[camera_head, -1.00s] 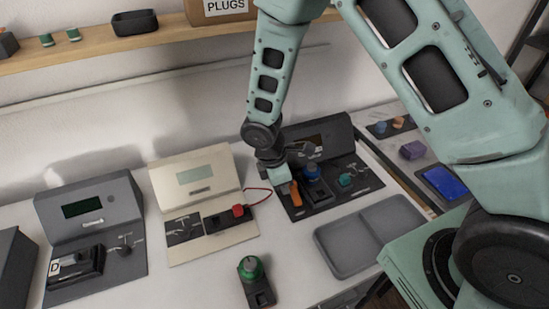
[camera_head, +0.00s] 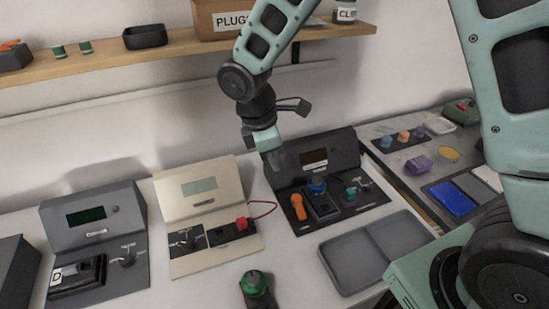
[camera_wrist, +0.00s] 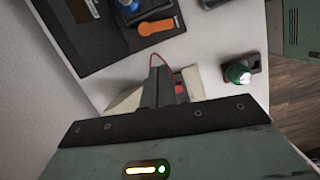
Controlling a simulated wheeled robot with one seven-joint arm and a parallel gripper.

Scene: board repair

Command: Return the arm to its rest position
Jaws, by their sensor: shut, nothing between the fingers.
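My gripper (camera_head: 276,160) hangs at the end of my arm, raised in the air in front of the wall, above the gap between the cream device and the right dark device. Its fingers (camera_wrist: 161,88) show close together and empty in the wrist view. The right dark device (camera_head: 318,158) carries an orange lever (camera_head: 298,206), a blue knob (camera_head: 317,186) and a teal knob (camera_head: 351,192). The orange lever also shows in the wrist view (camera_wrist: 157,27). My gripper is apart from all of them.
The cream device (camera_head: 200,188) has a red plug (camera_head: 241,223) on a red wire. A left dark device (camera_head: 93,214), a green knob unit (camera_head: 254,283) and an empty grey tray (camera_head: 342,262) stand around. The wooden shelf (camera_head: 110,56) with a PLUGS box (camera_head: 225,20) runs behind my arm.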

